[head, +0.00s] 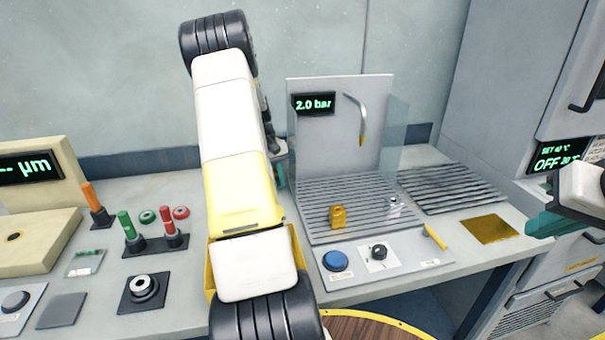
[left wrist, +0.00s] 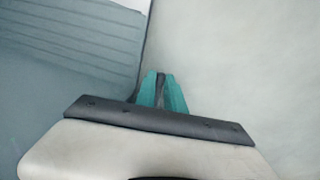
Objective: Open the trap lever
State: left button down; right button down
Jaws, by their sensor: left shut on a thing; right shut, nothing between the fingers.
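My left gripper (head: 281,170) is mostly hidden behind my own white and yellow arm in the head view; only a bit of teal shows beside the splash stand. In the left wrist view its teal fingers (left wrist: 161,92) are closed on a slim dark thing (left wrist: 160,88), seen only in part. Whether this is the trap lever I cannot tell. My right gripper (head: 548,220) is at the right edge, shut and empty, over the bench's right end. A yellow handle (head: 435,237) lies tilted on the front panel, apart from both grippers.
The steel stand (head: 345,170) has a 2.0 bar display (head: 314,103), a spout (head: 358,120) and a slatted tray with a small yellow block (head: 338,217). A blue button (head: 336,261) and black knob (head: 379,251) sit in front. Colored handles (head: 125,225) stand at left.

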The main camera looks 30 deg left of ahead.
pick_arm(q)
jog(key=c, duration=1.4)
grip_release()
jog(key=shift+c, duration=0.2)
jog(key=shift+r, duration=0.15)
notch_tip(320, 180, up, 7)
jog(key=a, duration=0.1)
jog(key=shift+s+r, duration=0.2)
jog(key=shift+s, duration=0.25)
jog(key=shift+s+a, duration=0.1)
